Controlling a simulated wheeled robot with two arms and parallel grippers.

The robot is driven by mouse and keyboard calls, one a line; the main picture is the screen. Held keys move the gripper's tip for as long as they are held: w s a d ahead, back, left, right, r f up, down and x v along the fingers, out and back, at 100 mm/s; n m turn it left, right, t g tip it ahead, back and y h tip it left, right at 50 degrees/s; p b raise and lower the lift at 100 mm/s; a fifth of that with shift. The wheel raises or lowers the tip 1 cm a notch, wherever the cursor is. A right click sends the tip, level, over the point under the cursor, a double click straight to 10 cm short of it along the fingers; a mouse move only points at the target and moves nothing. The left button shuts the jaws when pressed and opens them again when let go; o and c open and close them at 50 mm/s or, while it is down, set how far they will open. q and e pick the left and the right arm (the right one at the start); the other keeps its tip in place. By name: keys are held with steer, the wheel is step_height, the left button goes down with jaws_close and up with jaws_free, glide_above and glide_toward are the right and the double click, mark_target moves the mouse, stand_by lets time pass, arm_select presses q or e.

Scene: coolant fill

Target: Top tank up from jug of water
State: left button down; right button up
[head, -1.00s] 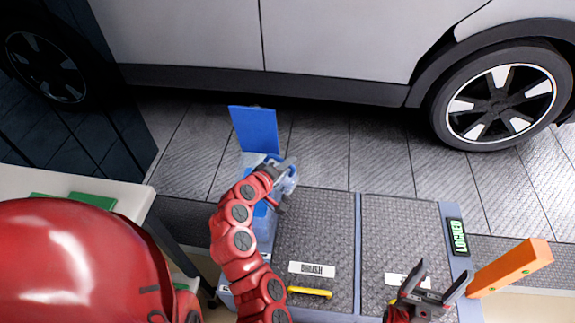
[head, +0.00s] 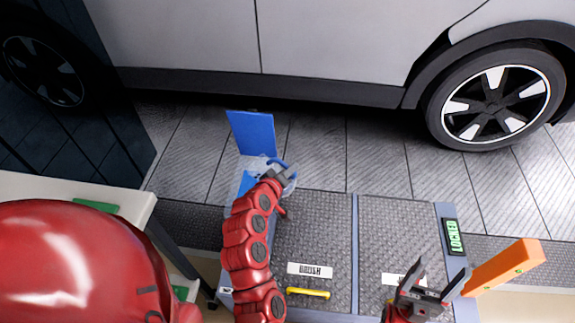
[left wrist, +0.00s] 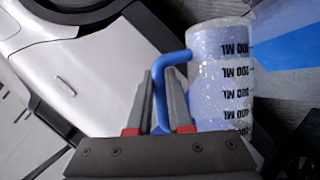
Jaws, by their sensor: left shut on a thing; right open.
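My left gripper (head: 283,177) is shut on the blue handle of a clear measuring jug (left wrist: 222,75). In the left wrist view the jug has black ML marks and clear, speckled contents. In the head view the jug (head: 262,165) is partly hidden by my left gripper and arm, above the left strip of the bench. A blue panel (head: 252,133) stands up just behind it, and a blue surface (head: 246,184) shows beside the arm. I cannot tell which part is the tank or whether water is flowing. My right gripper (head: 428,287) is open and empty at the front right.
The bench has two dark textured lids (head: 313,235), one with a yellow handle (head: 308,293). A green LOCKED sign (head: 452,237) and an orange bar (head: 505,267) are at the right. A white counter (head: 125,203) stands left. A car (head: 330,45) is behind, with clear floor between.

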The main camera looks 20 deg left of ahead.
arm_select(q)
steer(key=shift+d+f+m+y+p, duration=0.1)
steer(key=shift+d+m+y+p, duration=0.35)
steer(key=shift+p, duration=0.6)
steer(key=f+m+y+p, duration=0.1)
steer(key=p, duration=0.2)
steer(key=shift+d+m, duration=0.15)
steer(key=shift+m, duration=0.2)
steer(key=shift+f+m+y+p, duration=0.6)
steer(key=shift+f+y+p, duration=0.05)
steer(key=shift+f+p, duration=0.1)
steer(key=shift+a+f+m+y, duration=0.2)
steer(key=shift+f+y, duration=0.05)
steer(key=shift+f, duration=0.15)
steer(key=shift+a+f+m+y, duration=0.15)
steer(key=shift+f+m+y, duration=0.1)
steer(key=shift+f, duration=0.1)
steer(key=shift+a+f+m+b, duration=0.25)
steer(key=shift+f+b, duration=0.2)
steer(key=shift+b, duration=0.15)
steer(key=f+b, duration=0.1)
steer(key=a+m+y+b, duration=0.1)
steer(key=b, duration=0.1)
steer(key=shift+f, duration=0.4)
steer(key=shift+r, duration=0.15)
steer(key=shift+r+p, duration=1.1)
steer(key=shift+r, duration=0.8)
